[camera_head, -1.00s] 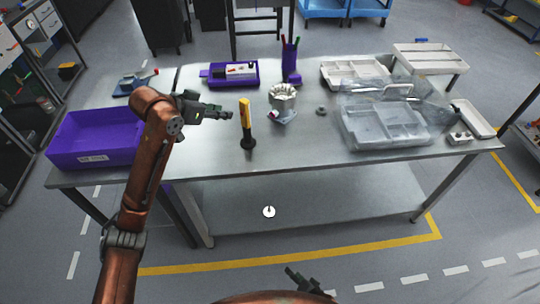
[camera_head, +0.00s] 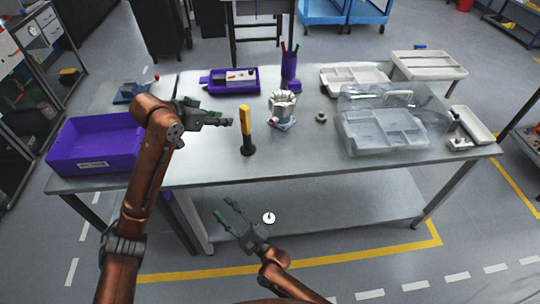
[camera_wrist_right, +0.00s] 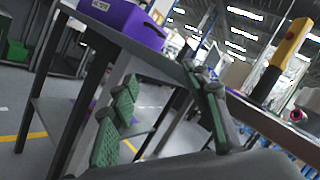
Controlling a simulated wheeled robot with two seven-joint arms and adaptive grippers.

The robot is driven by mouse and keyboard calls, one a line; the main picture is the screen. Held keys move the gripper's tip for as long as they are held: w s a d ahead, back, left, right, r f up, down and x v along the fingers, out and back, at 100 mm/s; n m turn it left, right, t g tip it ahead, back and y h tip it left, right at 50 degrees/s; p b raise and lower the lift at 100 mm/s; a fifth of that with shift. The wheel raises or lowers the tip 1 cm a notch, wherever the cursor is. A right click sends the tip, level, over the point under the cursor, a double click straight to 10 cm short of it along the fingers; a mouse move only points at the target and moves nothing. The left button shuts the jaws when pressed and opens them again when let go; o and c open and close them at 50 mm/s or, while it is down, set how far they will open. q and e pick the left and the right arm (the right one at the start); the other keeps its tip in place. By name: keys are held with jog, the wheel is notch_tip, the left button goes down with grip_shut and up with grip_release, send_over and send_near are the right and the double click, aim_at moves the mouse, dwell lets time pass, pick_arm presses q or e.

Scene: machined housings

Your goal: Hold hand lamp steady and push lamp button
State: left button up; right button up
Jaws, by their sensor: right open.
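The hand lamp (camera_head: 246,138), with a yellow upper part and a black lower end, stands upright near the table's front edge. It also shows, tilted by the camera, at the right of the right wrist view (camera_wrist_right: 290,45). My left gripper (camera_head: 230,122) is just left of the lamp, level with its upper half, with a small gap seeming to remain. Its finger opening is not clear from this side. My right gripper (camera_head: 226,208) is open and empty, in front of the table and below the lamp. Its green-padded fingers are spread in the right wrist view (camera_wrist_right: 165,85). The lamp button cannot be made out.
A purple bin (camera_head: 92,165) sits at the table's left end. A white-grey part (camera_head: 283,108) stands right of the lamp, with a small nut-like piece (camera_head: 321,117) beyond. A clear organizer case (camera_head: 385,145) stands at the right. The table's front edge (camera_head: 330,177) lies above my right gripper.

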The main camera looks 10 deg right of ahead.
aim_at(250, 143)
jog(key=w+d+r+m, duration=0.2)
jog(key=w+d, duration=0.1)
jog(key=w+d+r+m+g, duration=0.1)
jog(key=w+d+r+m, duration=0.1)
jog(key=w, duration=0.2)
jog(key=w+d+r+m, duration=0.1)
jog(key=w+d+r, duration=0.1)
jog(key=w+d, duration=0.1)
jog(key=shift+w+d+r+m, duration=0.35)
jog(key=shift+w+r+m, duration=0.05)
jog(key=shift+w, duration=0.1)
jog(key=w+d+m, duration=0.1)
jog(key=w+d, duration=0.1)
jog(key=d, duration=0.1)
jog(key=w+d+r+m+h, duration=0.1)
jog(key=d, duration=0.2)
jog(key=w+d+r+m+g, duration=0.1)
jog(key=w+d, duration=0.1)
jog(key=d, duration=0.1)
jog(key=shift+w+r+h, duration=0.1)
jog(key=shift+w+h, duration=0.2)
jog(key=shift+h, duration=0.1)
jog(key=x, duration=1.1)
jog(key=shift+w+a, duration=0.3)
jog(key=shift+c, duration=0.5)
grip_shut()
pick_arm(q)
jog(key=shift+c, duration=0.6)
